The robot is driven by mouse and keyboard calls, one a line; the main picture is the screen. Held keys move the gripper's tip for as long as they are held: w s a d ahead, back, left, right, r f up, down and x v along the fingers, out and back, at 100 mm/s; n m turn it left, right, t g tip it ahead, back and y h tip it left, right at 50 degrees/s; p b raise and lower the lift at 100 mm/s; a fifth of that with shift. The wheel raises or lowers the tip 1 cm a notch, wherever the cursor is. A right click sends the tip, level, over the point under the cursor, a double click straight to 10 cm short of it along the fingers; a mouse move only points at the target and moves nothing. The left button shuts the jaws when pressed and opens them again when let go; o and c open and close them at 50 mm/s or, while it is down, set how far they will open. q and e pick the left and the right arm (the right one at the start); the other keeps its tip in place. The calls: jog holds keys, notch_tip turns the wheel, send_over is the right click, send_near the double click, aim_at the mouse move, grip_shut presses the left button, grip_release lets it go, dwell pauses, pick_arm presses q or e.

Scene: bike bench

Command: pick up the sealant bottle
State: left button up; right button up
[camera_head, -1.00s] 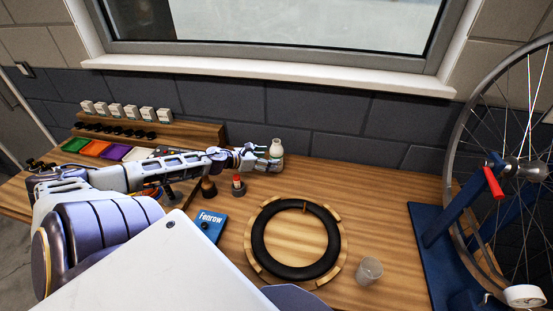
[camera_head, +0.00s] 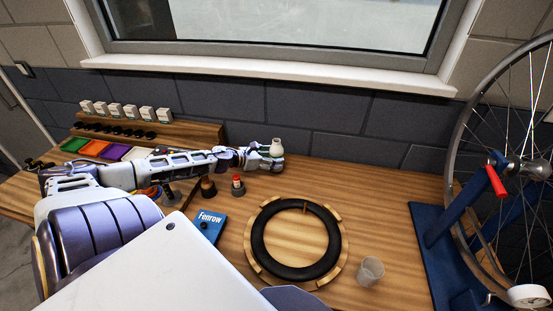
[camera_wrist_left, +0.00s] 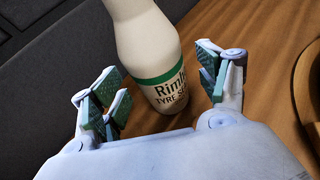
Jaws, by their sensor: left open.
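The sealant bottle (camera_wrist_left: 150,50) is white with a green band and dark lettering, and stands on the wooden bench. In the left wrist view it is between the open fingers of my left gripper (camera_wrist_left: 160,95), with a gap visible on the left side; I cannot tell whether the right finger touches it. In the head view the bottle (camera_head: 276,146) shows mostly as its neck and top, its lower part hidden by my left gripper (camera_head: 270,158). My right gripper is not in view.
A small pot with a red top (camera_head: 238,184) and a blue Fenrow box (camera_head: 209,222) are near my left arm. A black tyre ring (camera_head: 257,245), a clear cup (camera_head: 370,271) and a wheel stand (camera_head: 440,245) are to the right. The bench behind the ring is clear.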

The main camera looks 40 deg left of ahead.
pick_arm(q)
jog(key=shift+b+x, duration=0.4)
jog(key=shift+x, duration=0.95)
jog(key=c, duration=1.3)
